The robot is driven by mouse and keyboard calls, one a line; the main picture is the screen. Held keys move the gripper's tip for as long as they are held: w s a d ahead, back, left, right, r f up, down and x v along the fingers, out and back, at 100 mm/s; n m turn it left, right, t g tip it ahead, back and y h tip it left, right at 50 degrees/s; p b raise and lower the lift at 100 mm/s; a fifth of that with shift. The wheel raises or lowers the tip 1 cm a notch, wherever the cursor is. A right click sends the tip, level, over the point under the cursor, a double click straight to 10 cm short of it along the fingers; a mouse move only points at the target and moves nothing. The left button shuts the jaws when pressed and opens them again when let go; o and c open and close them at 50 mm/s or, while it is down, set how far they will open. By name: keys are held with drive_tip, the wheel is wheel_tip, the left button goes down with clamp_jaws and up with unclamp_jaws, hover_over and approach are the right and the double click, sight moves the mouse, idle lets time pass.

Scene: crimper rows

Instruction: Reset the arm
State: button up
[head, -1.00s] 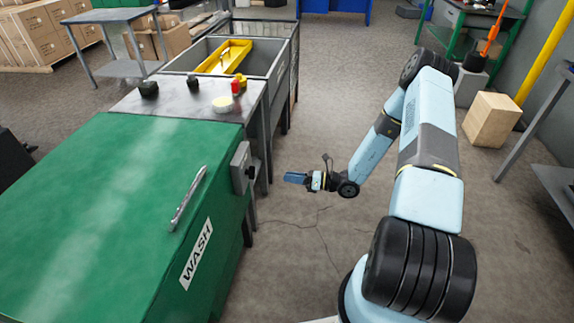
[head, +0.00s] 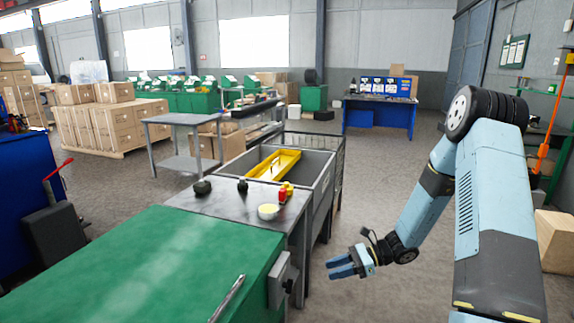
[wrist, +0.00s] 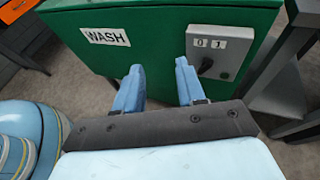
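My gripper (head: 343,266) hangs in free air to the right of the green wash cabinet, with my arm bent down to it. In the wrist view my gripper (wrist: 158,82) shows two blue fingers standing apart with nothing between them. Beyond the fingers is the green cabinet (wrist: 155,50) with its WASH label (wrist: 105,37) and a grey switch box (wrist: 215,55) marked 0 and 1. The cabinet's green lid (head: 150,265) also fills the lower left of the head view.
A grey table (head: 225,200) carries a pale round dish (head: 268,211), dark lumps and small red and yellow items. Behind it a grey sink (head: 318,170) holds a yellow tray (head: 273,165). A cardboard box (head: 556,240) stands at the right. Open floor lies behind my gripper.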

drive_tip(key=s+d+r+n+t+h, duration=0.3)
drive_tip(key=s+r+n+h, duration=0.4)
drive_tip(key=s+r, duration=0.6)
drive_tip(key=s+d+r+n+t+h, duration=0.3)
drive_tip(key=s+r+n, duration=0.7)
drive_tip(key=r, duration=1)
drive_tip(key=s+d+h, duration=0.2)
drive_tip(key=s+h, duration=0.1)
drive_tip(key=h, duration=0.1)
drive_tip(key=shift+s+d+r+t, duration=0.15)
drive_tip(key=shift+d+r+t, duration=0.05)
drive_tip(key=shift+r+t, duration=0.1)
drive_tip(key=shift+a, duration=0.1)
